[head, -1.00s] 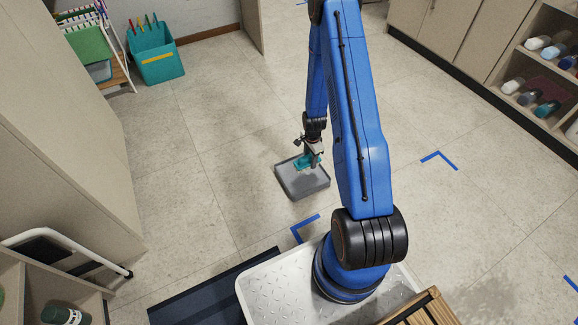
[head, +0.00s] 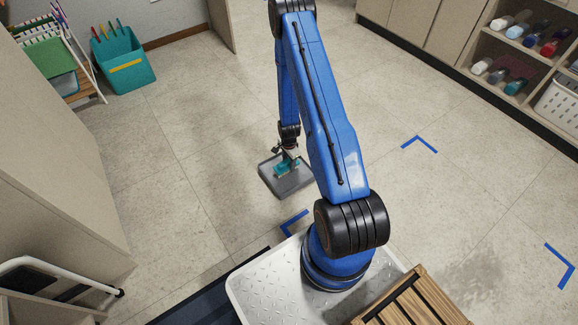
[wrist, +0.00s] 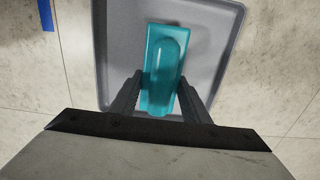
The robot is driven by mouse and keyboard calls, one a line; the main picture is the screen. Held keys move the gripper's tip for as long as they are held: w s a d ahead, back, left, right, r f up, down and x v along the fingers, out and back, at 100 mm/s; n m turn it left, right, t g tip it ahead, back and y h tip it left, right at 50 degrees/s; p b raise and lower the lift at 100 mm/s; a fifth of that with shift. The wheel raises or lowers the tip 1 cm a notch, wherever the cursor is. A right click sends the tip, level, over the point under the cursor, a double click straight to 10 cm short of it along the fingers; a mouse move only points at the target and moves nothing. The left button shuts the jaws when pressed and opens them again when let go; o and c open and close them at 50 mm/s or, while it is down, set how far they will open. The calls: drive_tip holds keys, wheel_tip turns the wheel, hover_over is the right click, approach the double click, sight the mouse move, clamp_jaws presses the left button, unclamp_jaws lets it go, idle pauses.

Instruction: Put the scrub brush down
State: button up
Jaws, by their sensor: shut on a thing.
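The scrub brush (wrist: 163,66) is a teal block with a raised rounded handle. In the wrist view it lies lengthwise between the two dark fingers of my gripper (wrist: 160,98), which are shut on its near end. The brush (head: 284,171) is small in the head view, with my gripper (head: 288,163) above it. A shallow grey tray (wrist: 115,20) is directly beneath the brush, and the tray (head: 296,188) lies on the floor in the head view. I cannot tell whether the brush touches the tray's bottom.
Blue tape corners mark the floor, one (head: 292,222) near the tray and others (head: 420,144) to the right. A teal bin (head: 124,64) stands at the back left. Shelves with bottles (head: 520,50) line the right. A dark mat (head: 215,290) lies at the front. Open floor surrounds the tray.

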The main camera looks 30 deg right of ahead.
drive_tip(key=shift+f, duration=0.85)
drive_tip(key=shift+f, duration=0.1)
drive_tip(key=o, duration=1.1)
